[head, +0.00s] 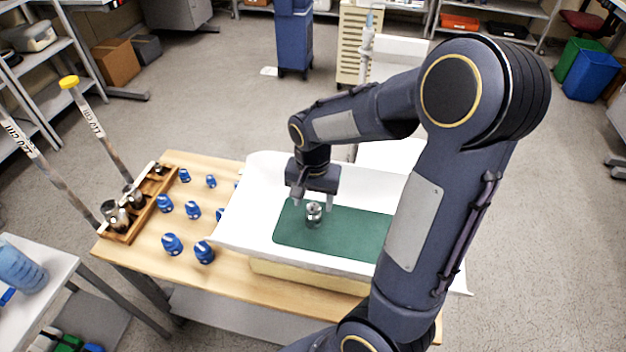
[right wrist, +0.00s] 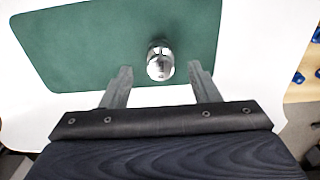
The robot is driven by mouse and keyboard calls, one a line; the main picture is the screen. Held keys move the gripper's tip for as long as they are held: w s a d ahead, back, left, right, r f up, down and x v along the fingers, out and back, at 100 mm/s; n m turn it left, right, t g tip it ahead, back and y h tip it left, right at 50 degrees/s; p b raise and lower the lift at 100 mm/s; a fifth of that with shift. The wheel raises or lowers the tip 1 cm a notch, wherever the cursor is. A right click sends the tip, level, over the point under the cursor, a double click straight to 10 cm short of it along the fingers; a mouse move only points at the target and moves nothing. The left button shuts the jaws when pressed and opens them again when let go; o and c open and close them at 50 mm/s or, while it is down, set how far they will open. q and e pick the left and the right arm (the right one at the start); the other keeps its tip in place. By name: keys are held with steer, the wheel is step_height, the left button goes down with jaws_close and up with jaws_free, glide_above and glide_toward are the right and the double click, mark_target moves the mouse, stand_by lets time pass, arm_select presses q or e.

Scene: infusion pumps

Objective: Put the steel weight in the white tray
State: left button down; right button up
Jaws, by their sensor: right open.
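A small shiny steel weight (head: 314,214) stands upright on a green mat (head: 350,234) that lies in the white tray (head: 262,190). My right gripper (head: 314,200) is above the mat, pointing down, with its fingers apart. In the right wrist view the weight (right wrist: 160,62) shows just beyond and between the open fingertips (right wrist: 160,72), with a gap on each side. The right gripper holds nothing. My left gripper is out of view.
The tray stands on a wooden table (head: 165,245). A wooden rack (head: 130,232) with other steel weights is at the table's left edge. Several blue-and-white objects (head: 172,244) stand between rack and tray. A side table (head: 60,262) with a blue container is at the lower left.

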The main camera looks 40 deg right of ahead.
mark_target(313, 209)
step_height(313, 209, up, 8)
steer(key=s+a+r+n+t+y, duration=0.2)
steer(key=s+a+n+t, duration=0.3)
steer(key=s, duration=0.8)
steer(key=a+n+y, duration=0.1)
steer(key=a+n, duration=0.2)
steer(key=a, duration=0.2)
steer(key=shift+s+a+n+t+y, duration=0.15)
steer(key=shift+n+t+y, duration=0.15)
steer(key=shift+y, duration=0.1)
steer(key=shift+s, duration=0.1)
